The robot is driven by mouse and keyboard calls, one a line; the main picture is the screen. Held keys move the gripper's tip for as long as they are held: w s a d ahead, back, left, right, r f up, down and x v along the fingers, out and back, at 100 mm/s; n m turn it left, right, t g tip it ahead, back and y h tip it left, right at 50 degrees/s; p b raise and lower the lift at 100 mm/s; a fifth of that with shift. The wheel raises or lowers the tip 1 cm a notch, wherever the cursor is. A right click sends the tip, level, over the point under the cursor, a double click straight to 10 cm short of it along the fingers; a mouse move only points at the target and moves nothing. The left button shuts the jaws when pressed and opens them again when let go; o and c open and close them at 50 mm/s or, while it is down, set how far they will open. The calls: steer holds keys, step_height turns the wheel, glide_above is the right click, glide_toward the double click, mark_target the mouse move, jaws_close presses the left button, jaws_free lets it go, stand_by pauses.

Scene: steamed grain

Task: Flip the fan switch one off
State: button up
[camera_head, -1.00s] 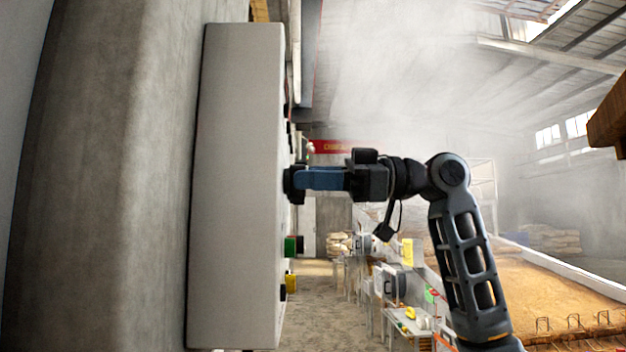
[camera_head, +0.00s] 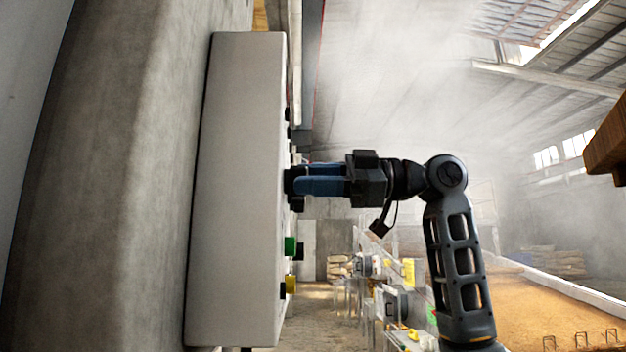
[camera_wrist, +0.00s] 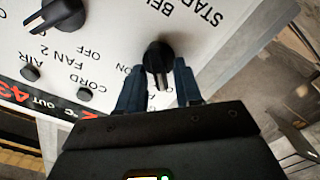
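A black rotary switch (camera_wrist: 158,60) sits on the white control panel face in the wrist view, with OFF and ON lettering to its left. Its own label cannot be read, and the picture is upside down. My gripper (camera_wrist: 160,72) is open, with one blue finger on each side of this switch's handle. Whether the fingers touch the handle cannot be told. In the head view my gripper (camera_head: 296,181) reaches left to the panel box (camera_head: 237,190), seen from its side. Another black switch (camera_wrist: 62,14) is at the upper left of the wrist view, near FAN 2 lettering.
Small black knobs (camera_wrist: 84,94) and a black display strip with red digits (camera_wrist: 42,108) lie left of my gripper. A green button (camera_head: 290,246) and a yellow one (camera_head: 290,284) protrude lower on the panel. A concrete wall (camera_head: 100,180) backs the box.

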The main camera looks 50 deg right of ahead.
steer(key=shift+o, duration=0.3)
steer(key=b+v, duration=0.1)
steer(key=v, duration=0.6)
steer(key=shift+s+d, duration=0.25)
steer(key=shift+s, duration=0.1)
